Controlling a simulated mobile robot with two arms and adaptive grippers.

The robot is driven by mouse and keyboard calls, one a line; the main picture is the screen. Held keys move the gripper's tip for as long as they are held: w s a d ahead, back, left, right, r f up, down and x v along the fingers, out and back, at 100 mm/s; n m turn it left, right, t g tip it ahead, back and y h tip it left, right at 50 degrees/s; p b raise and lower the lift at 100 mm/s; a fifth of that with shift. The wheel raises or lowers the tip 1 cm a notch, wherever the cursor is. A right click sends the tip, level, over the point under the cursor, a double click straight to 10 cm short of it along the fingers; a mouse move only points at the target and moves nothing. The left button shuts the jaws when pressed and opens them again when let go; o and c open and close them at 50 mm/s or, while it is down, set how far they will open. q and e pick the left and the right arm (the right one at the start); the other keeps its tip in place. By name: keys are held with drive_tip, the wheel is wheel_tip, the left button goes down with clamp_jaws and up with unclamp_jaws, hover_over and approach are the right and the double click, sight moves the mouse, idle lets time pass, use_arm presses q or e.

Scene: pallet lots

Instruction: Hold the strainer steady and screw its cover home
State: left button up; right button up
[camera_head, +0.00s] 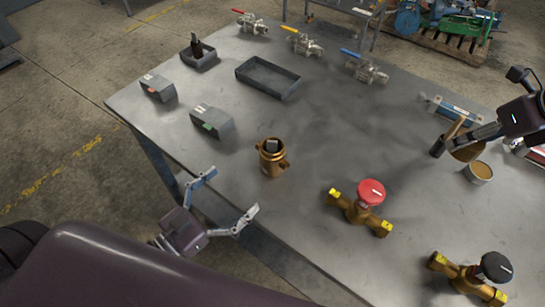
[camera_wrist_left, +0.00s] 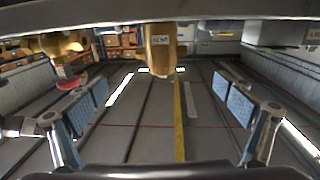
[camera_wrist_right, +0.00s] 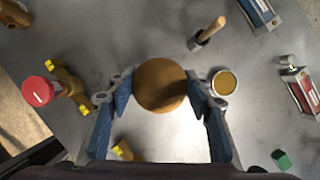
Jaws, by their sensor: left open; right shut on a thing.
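The brass strainer body (camera_head: 272,160) stands upright near the table's front edge, with something dark in its open top. It also shows in the left wrist view (camera_wrist_left: 160,45), above and between the fingers. My left gripper (camera_head: 233,191) is open and empty just off the table's front edge, apart from the strainer. The round brass cover (camera_wrist_right: 160,85) is between the fingers of my right gripper (camera_wrist_right: 160,97), which is shut on it. In the head view the cover (camera_head: 466,150) is at the right, well away from the strainer and partly hidden by the gripper.
A red-knobbed valve (camera_head: 360,203) and a black-knobbed valve (camera_head: 474,275) lie to the strainer's right. A tin (camera_head: 480,172) and a wooden-handled tool (camera_wrist_right: 208,33) are near my right gripper. A grey tray (camera_head: 268,77) and grey blocks (camera_head: 211,121) lie behind. The table's middle is clear.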

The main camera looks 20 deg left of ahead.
sight(263, 163)
use_arm(q)
drive_tip(key=p+x, duration=0.1)
drive_tip(key=x, duration=0.5)
drive_tip(key=shift+r, duration=0.1)
use_arm(e)
drive_tip(key=shift+r, duration=0.65)
use_arm(q)
drive_tip(key=shift+w+d, duration=0.15)
drive_tip(key=shift+w, duration=0.2)
drive_tip(key=p+x, duration=0.1)
drive_tip(key=x, duration=0.1)
drive_tip(key=f+x, duration=0.1)
drive_tip(key=x, duration=0.1)
drive_tip(key=shift+w+p, duration=0.25)
drive_tip(key=shift+p, duration=0.15)
use_arm(e)
drive_tip(key=shift+r, duration=0.8)
use_arm(q)
drive_tip(key=shift+w+d, duration=0.15)
drive_tip(key=shift+w, duration=0.2)
drive_tip(key=shift+f, duration=0.1)
drive_tip(key=shift+s, duration=0.1)
drive_tip(key=shift+c, duration=0.5)
drive_tip(key=c, duration=1.7)
drive_tip(key=shift+r, duration=0.2)
drive_tip(key=shift+c, duration=0.2)
